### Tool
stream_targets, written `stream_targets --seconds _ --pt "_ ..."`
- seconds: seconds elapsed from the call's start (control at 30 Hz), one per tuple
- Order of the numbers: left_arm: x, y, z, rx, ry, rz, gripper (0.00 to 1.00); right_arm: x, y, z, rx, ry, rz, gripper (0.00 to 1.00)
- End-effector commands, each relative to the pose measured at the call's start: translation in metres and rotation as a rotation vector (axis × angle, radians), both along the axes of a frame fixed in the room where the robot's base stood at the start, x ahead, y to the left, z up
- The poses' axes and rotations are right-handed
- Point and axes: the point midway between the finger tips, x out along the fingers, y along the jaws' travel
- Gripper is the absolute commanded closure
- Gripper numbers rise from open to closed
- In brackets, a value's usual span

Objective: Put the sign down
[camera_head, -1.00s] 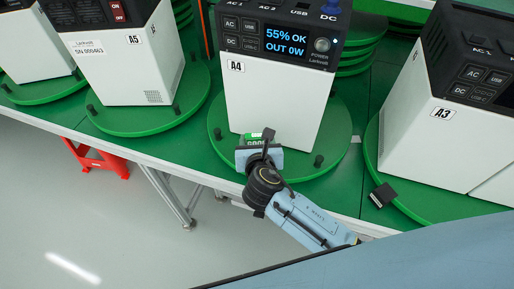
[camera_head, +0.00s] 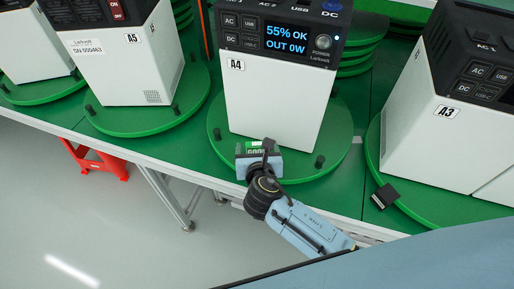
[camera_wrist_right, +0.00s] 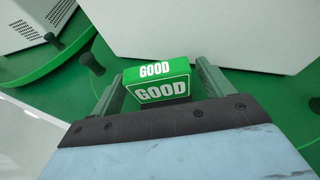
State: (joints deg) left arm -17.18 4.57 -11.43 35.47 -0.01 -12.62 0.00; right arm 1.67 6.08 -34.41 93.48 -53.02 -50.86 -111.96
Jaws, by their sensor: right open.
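The sign is a small green and white block reading GOOD (camera_wrist_right: 160,85). In the head view the sign (camera_head: 255,146) is at the front edge of the green turntable under unit A4, partly hidden by my gripper. My right gripper (camera_head: 259,148) is at the sign. In the right wrist view my right gripper (camera_wrist_right: 160,88) is open, with one finger on each side of the sign and narrow gaps between. Whether the sign's base touches the turntable is hidden. My left gripper is in neither view.
Unit A4 (camera_head: 275,105) stands on its turntable (camera_head: 333,150) just behind the sign. Units A5 (camera_head: 125,65) and A3 (camera_head: 420,145) stand on turntables to either side. Black pegs (camera_head: 320,161) stick up from the turntable. A red stool (camera_head: 95,160) is on the floor.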

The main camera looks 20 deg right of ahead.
Motion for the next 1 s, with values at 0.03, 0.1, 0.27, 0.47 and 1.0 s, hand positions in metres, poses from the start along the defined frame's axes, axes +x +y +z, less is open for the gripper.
stream_targets --seconds 0.03,0.1,0.27,0.47,1.0 --pt "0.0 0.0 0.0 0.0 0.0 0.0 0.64 0.0 0.0 0.001 0.0 0.0 0.0 0.2" --pt "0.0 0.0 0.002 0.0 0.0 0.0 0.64 -0.003 0.001 0.003 0.001 0.001 0.001 0.2" --pt "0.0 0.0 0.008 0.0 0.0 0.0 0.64 -0.026 0.005 0.013 0.0 0.002 0.001 0.2" --pt "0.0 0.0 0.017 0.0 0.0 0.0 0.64 -0.066 0.013 0.03 0.002 0.002 0.001 0.2" --pt "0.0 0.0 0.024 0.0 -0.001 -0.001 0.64 -0.109 0.022 0.048 0.0 -0.001 -0.001 0.2"
